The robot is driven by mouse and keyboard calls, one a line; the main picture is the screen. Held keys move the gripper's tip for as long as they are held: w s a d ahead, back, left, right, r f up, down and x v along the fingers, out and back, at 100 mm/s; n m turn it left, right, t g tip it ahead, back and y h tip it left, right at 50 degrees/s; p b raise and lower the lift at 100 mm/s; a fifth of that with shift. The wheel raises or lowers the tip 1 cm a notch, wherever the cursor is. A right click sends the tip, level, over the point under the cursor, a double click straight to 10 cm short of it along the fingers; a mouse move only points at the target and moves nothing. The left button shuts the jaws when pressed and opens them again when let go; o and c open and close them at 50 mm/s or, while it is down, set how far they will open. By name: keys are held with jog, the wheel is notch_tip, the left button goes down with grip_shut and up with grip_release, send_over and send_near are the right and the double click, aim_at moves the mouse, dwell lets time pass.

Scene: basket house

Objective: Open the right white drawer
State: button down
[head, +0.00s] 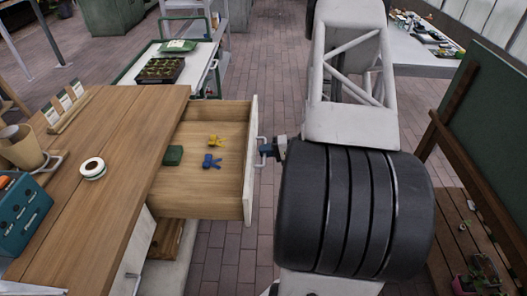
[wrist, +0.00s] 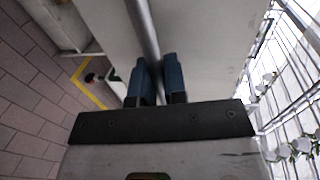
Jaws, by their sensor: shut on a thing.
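The white-fronted drawer (head: 252,150) sticks far out of the wooden-topped cabinet (head: 118,150) in the head view, so its wooden inside shows. In it lie a yellow clip (head: 215,141), a blue clip (head: 212,161) and a dark green item (head: 173,155). My gripper (head: 266,149) is at the outer side of the drawer front, at its bar handle. In the wrist view the blue fingers of my gripper (wrist: 160,82) are closed around the metal bar handle (wrist: 144,30), one on each side. The white drawer front (wrist: 205,45) fills the area behind.
A cart with a seedling tray (head: 160,70) is behind. A wooden bench (head: 470,225) is at the right. Brick floor shows below the drawer.

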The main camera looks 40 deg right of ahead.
jog(key=c, duration=1.2)
grip_release()
jog(key=shift+d, duration=0.1)
jog(key=v, duration=0.7)
jog(key=shift+s+d, duration=0.25)
jog(key=shift+s, duration=0.05)
jog(key=shift+r, duration=0.1)
